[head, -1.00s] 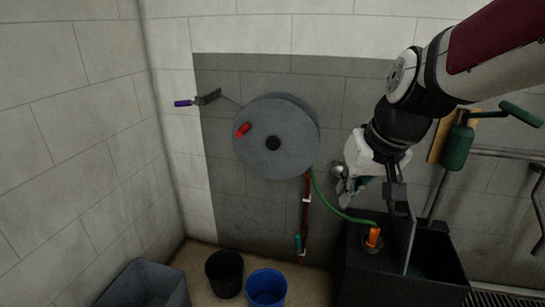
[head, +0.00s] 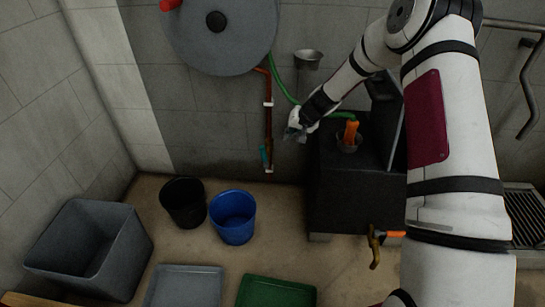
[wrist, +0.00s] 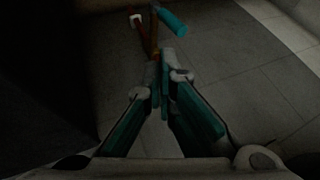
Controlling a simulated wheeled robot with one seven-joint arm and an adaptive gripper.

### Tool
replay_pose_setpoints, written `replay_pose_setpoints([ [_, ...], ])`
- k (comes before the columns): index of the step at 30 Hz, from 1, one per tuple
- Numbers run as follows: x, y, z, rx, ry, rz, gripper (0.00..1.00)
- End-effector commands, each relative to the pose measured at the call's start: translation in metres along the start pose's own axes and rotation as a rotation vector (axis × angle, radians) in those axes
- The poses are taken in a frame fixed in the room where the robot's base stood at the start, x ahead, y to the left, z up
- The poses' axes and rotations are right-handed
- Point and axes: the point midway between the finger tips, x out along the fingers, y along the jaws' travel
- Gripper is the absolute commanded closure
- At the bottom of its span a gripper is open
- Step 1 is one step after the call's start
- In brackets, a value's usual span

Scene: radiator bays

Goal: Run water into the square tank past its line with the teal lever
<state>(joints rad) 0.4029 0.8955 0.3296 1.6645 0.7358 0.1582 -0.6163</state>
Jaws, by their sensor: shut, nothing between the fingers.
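The teal lever (head: 264,154) sits low on a copper-red pipe on the wall, beneath the round grey drum. It also shows at the top of the wrist view (wrist: 171,21). My gripper (head: 290,134) is to the right of the lever, apart from it, beside the black box's left edge. Its teal fingers (wrist: 164,76) are shut and empty, pointing toward the pipe. A square grey open tub (head: 38,255) stands on the floor at lower left. A black box-shaped tank (head: 335,200) stands at right. I cannot tell which is the square tank; no fill line or water is visible.
A black bucket (head: 183,203) and a blue bucket (head: 232,217) stand below the pipe. Grey (head: 185,287) and green (head: 275,292) trays lie in front. A green hose (head: 285,90) runs to the black box. A brass tap (head: 375,246) juts from its front.

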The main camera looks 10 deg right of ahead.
Motion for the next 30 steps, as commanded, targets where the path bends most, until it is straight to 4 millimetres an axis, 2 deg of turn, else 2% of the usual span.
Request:
replay_pose_setpoints([
  [1,0.023,0.014,0.007,0.024,0.002,0.003,1.0],
  [3,0.038,0.024,0.009,0.043,0.009,0.008,1.0],
  [8,0.054,0.034,0.012,0.061,0.014,0.013,1.0],
  [14,0.076,0.034,0.013,0.061,0.013,0.014,1.0],
  [26,0.155,0.035,0.013,0.057,0.013,0.014,1.0],
  [30,0.164,0.018,0.012,0.056,0.013,0.013,1.0],
])
